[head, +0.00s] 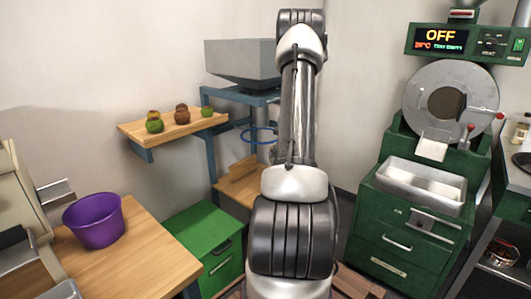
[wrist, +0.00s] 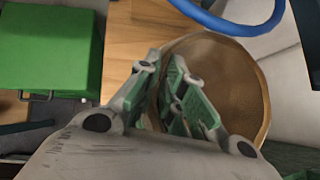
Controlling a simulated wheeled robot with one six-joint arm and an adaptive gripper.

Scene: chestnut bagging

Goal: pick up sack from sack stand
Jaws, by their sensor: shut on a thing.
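A brown, round sack (wrist: 238,72) shows in the wrist view, with its wide mouth seen from above. My gripper (wrist: 165,92), with green finger pads, is closed on the sack's left rim. The sack is hidden behind my arm in the head view, and my fingertips are hidden there too. A blue metal stand (head: 212,155) with a blue ring (head: 258,135) stands behind my arm. The ring also shows at the top of the wrist view (wrist: 232,25), beside the sack's far edge. How the sack is supported from below cannot be seen.
A grey hopper (head: 240,60) tops the stand. A wooden shelf (head: 140,128) bears green and brown objects. A green cabinet (head: 205,235) stands low left, near a purple bucket (head: 97,220) on a wooden table (head: 150,250). A green machine (head: 415,215) with a metal tray stands right.

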